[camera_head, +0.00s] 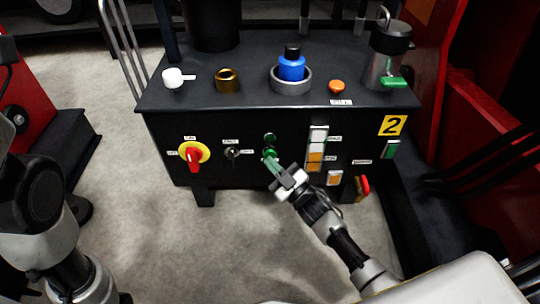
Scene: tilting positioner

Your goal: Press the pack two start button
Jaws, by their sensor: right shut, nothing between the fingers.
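The dark control cabinet (365,119) carries a yellow plate with a black "2" (392,125). On its front, left of centre, two round green buttons sit one above the other: an upper one (270,139) and a lower one (269,153). The labels beside them are too small to read, so I cannot tell which is the start button. My right gripper (271,164) is shut and empty, its narrow tips at the lower green button's lower edge. I cannot tell whether they touch it. My left arm shows at the left edge; its gripper is not in view.
A red-and-yellow rotary switch (194,154) and a key switch (232,153) lie left of the buttons. White and orange rectangular buttons (316,149) lie to the right. A red-handled part (363,187) hangs below. A blue bottle (291,67) stands on top.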

